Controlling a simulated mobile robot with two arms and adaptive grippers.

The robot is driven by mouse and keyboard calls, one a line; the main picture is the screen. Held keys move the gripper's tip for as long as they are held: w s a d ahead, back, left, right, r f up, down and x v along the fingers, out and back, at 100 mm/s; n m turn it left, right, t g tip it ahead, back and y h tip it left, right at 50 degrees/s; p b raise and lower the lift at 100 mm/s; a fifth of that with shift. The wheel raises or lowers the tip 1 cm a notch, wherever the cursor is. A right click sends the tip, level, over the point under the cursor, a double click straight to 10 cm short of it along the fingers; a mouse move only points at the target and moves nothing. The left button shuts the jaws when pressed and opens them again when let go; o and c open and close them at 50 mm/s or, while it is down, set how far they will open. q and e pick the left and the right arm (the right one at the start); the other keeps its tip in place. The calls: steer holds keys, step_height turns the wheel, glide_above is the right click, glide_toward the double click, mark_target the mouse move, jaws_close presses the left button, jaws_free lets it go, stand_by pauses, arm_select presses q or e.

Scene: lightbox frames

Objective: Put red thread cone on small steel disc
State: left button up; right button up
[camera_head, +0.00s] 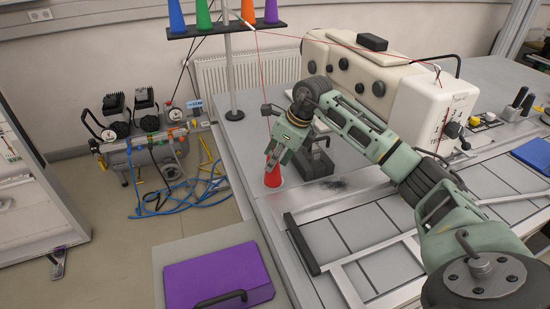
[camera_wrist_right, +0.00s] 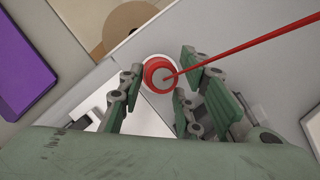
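A red thread cone (camera_head: 273,178) stands upright near the left edge of the sewing table. My right gripper (camera_head: 277,158) is just above it, pointing down, with its fingers spread. In the right wrist view the cone (camera_wrist_right: 153,76) shows end-on between the open fingers (camera_wrist_right: 161,78), and I see no clear grip on it. A pale ring (camera_wrist_right: 147,87) surrounds the cone's base there; it may be the small steel disc, but I cannot be sure. A red thread crosses that view from the cone to the upper right. My left gripper is not in view.
The cream sewing machine (camera_head: 385,85) stands behind my right arm. An air compressor (camera_head: 150,150) is on the floor.

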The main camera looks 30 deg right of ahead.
steer(key=shift+o, duration=1.4)
steer(key=b+v, duration=0.2)
steer(key=v, duration=1)
